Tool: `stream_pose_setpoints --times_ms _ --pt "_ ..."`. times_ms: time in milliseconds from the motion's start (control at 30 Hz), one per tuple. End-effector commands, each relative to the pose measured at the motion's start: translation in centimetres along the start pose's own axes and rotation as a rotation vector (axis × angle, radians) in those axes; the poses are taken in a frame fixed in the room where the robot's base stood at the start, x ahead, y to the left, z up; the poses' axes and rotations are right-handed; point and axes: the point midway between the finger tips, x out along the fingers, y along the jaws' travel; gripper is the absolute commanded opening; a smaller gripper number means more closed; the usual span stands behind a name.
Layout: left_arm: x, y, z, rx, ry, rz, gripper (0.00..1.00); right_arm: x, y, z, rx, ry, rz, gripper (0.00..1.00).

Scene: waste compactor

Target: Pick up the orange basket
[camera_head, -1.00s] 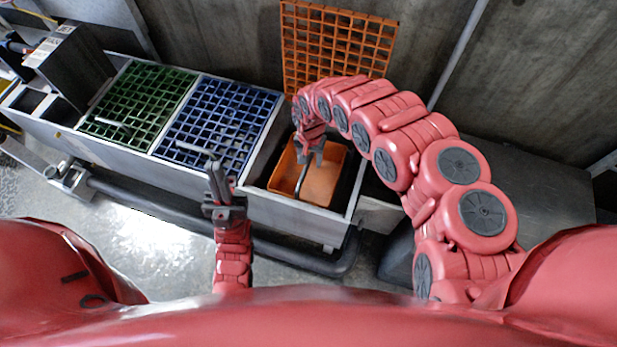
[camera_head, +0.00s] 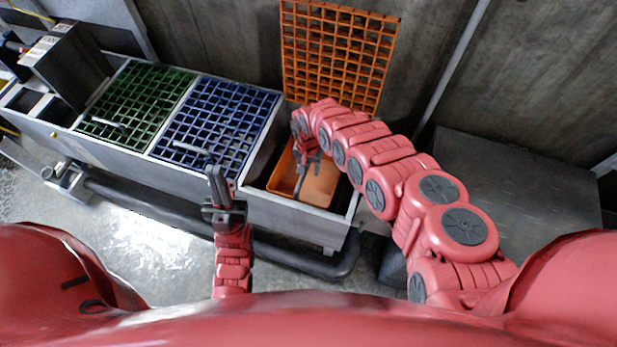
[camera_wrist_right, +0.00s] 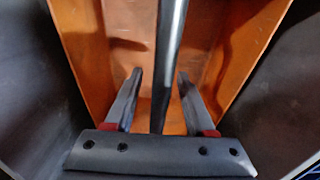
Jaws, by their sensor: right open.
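The orange basket (camera_head: 322,185) sits inside the open bay at the right end of the grey bin unit. A dark bar-shaped handle (camera_wrist_right: 170,50) crosses over the basket. My right gripper (camera_head: 301,173) is over the left part of the basket, at the handle. In the right wrist view its open fingers (camera_wrist_right: 160,75) stand on either side of the handle, with visible gaps; the orange walls lie beyond. My left gripper (camera_head: 217,178) is in front of the bin unit, away from the basket; whether its fingers are apart cannot be told.
A blue grate (camera_head: 217,125) and a green grate (camera_head: 137,103) cover the bays to the left. An orange grate (camera_head: 337,55) stands raised behind the basket's bay. The bay's walls surround the basket closely. A dark pipe (camera_head: 190,225) runs along the front.

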Motion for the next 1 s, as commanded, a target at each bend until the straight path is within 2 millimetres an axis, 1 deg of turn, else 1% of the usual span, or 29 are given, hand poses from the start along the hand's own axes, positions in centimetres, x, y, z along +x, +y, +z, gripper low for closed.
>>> stream_pose_setpoints --times_ms 33,167,200,267,300,1000 --pt "0.01 0.0 0.0 0.0 0.0 0.0 0.0 -0.01 0.01 0.01 0.0 0.0 0.0 0.49" --pt "0.01 0.0 -0.01 0.0 0.0 0.0 0.0 -0.02 0.01 0.0 0.0 0.0 0.0 0.26" --pt "0.01 0.0 0.0 0.0 0.0 0.0 0.0 -0.02 0.01 0.01 0.0 -0.001 0.0 0.19" --pt "0.01 0.0 0.0 0.0 0.0 0.0 0.0 -0.02 0.02 0.01 0.0 -0.001 0.0 0.08" --pt "0.01 0.0 0.0 0.0 0.0 0.0 0.0 -0.02 0.01 0.0 0.0 -0.001 0.0 0.01" --pt "0.01 0.0 0.0 0.0 0.0 0.0 0.0 -0.02 0.02 0.02 0.0 -0.001 0.0 0.0"
